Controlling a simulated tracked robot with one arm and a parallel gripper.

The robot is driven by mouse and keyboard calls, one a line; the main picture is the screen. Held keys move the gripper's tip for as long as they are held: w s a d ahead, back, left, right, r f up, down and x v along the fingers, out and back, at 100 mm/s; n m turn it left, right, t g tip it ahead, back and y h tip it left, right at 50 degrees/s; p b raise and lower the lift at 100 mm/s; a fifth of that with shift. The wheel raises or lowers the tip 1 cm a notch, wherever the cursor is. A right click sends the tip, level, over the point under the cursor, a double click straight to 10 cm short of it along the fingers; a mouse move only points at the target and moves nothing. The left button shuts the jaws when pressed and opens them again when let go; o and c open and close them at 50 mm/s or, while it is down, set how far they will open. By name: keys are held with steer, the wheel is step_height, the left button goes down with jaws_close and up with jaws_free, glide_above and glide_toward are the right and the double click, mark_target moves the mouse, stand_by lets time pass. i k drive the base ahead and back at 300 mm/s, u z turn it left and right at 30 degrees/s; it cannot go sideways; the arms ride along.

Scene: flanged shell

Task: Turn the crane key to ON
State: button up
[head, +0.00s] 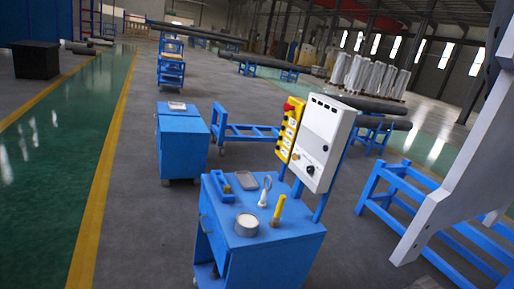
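A white control box (323,142) stands tilted in the picture on blue posts behind a blue cart. On its lower front are small dark knobs or switches (311,169). Which one is the crane key, and its setting, is too small to tell. A yellow panel (290,130) with a red button on top is fixed to the box's left side. My gripper (447,238) is at the right edge, partly cut off. One large pale finger slants down and a smaller pale tip shows behind it, apart from it. It looks open, with nothing seen held, well right of the box.
The blue cart (266,247) carries a white round tin, a yellow-handled tool and small items. A blue cabinet (182,145) stands behind it. Blue frames (375,188) stand at right, near my gripper. Grey floor is free at left, beside a yellow line.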

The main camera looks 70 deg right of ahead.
mark_target(294, 156)
steer(key=z, duration=0.05)
steer(key=i, duration=2.65)
steer(key=z, duration=3.7)
steer(key=i, duration=1.05)
steer(key=u, duration=0.05)
